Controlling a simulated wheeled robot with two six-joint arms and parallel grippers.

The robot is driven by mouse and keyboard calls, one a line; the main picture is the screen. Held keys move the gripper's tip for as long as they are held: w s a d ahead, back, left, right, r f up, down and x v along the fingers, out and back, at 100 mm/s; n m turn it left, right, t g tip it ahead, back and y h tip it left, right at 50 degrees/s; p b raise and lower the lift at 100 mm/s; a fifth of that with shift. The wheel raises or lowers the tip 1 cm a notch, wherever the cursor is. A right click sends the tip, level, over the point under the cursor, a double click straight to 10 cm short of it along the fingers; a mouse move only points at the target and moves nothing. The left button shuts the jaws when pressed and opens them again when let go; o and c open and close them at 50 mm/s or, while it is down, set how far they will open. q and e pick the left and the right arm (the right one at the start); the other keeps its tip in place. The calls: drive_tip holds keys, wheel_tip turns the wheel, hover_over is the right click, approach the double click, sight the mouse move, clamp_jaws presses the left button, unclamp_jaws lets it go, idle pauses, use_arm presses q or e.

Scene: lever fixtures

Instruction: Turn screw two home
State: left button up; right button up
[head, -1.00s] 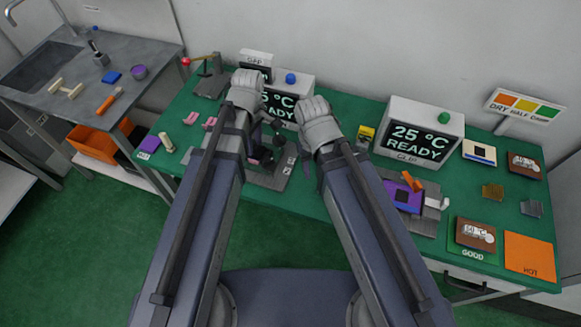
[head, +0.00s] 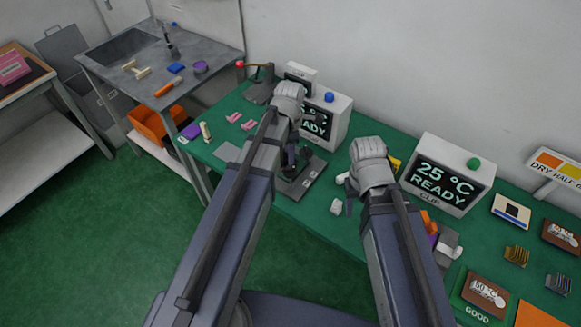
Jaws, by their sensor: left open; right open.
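I cannot make out a screw or its number in the head view. The left fixture (head: 309,186) is a grey base plate with dark parts, largely covered by my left arm. My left gripper (head: 290,156) is over this fixture, open; its fingertips are mostly hidden, and contact cannot be told. The right fixture (head: 449,241) has purple and orange parts and a pale knob, partly hidden behind my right arm. My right gripper (head: 342,196) is open, above the green table between the two fixtures, with its fingers largely hidden by the wrist.
Two display boxes stand behind: one partly covered (head: 335,118), one reading 25 °C READY (head: 452,172). A red-knobbed lever (head: 241,65) stands back left. Pink pieces (head: 241,121) lie left of the left fixture. Brown cards and small blocks occupy the right side.

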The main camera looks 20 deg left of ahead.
sight(290, 167)
use_arm(q)
wheel_tip(290, 167, down, 7)
drive_tip(key=b, duration=0.6)
drive_tip(key=shift+r, duration=0.1)
drive_tip(key=shift+c, duration=0.2)
clamp_jaws()
